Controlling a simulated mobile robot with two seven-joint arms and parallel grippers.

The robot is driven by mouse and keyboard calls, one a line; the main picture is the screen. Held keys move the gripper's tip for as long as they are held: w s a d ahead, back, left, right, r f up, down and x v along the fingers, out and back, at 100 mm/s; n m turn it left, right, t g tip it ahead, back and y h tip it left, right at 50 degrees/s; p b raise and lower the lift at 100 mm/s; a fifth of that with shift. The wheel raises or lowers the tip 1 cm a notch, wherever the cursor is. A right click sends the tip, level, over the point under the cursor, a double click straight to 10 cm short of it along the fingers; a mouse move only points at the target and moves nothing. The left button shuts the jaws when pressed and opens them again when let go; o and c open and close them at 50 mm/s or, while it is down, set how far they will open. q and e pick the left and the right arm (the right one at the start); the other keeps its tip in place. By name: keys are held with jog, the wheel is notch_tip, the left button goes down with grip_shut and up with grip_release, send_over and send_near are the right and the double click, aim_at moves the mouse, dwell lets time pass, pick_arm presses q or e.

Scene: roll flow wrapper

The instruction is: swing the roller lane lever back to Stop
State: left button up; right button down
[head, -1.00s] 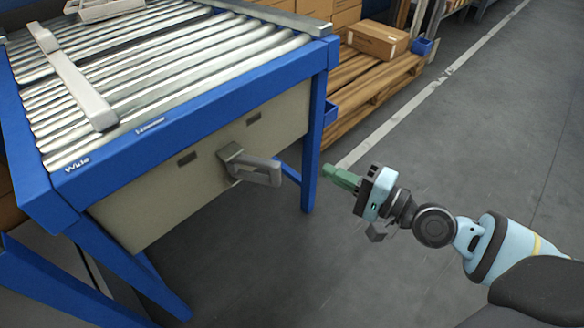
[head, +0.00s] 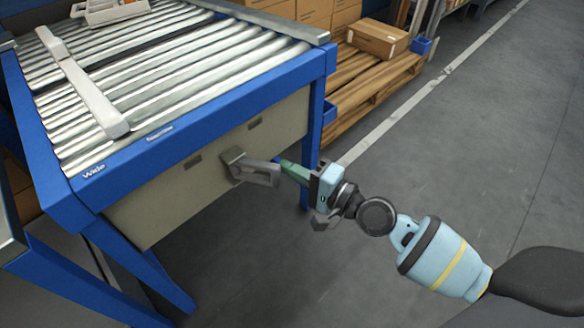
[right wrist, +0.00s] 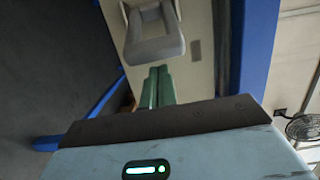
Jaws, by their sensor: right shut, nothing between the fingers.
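The grey roller lane lever (head: 256,172) sticks out from the beige side panel below the blue frame of the roller table, its handle pointing right. It also shows at the top of the right wrist view (right wrist: 153,42). My right gripper (head: 286,165) is shut and empty, its green fingertips just right of the lever's handle end. In the right wrist view the green fingers (right wrist: 157,82) point at the lever handle; I cannot tell whether they touch it. My left gripper is not in view.
The roller table (head: 180,135) has blue rails, labels "Wide" and "Narrower", and a light guide bar (head: 92,93) across its rollers. A wooden pallet (head: 352,107) with cartons stands behind. The grey floor on the right is clear.

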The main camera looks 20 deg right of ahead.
jog(key=shift+s+a, duration=0.2)
jog(key=shift+s, duration=0.05)
dwell(0.3)
jog(key=shift+s+a+m+t+h+p, duration=0.2)
jog(key=shift+m+t+h+p, duration=0.25)
jog(key=shift+h+p, duration=0.35)
jog(key=shift+s, duration=0.1)
jog(key=shift+s+a+m+h+p, duration=0.1)
jog(key=shift+m+h+p, duration=0.4)
jog(key=shift+p, duration=0.15)
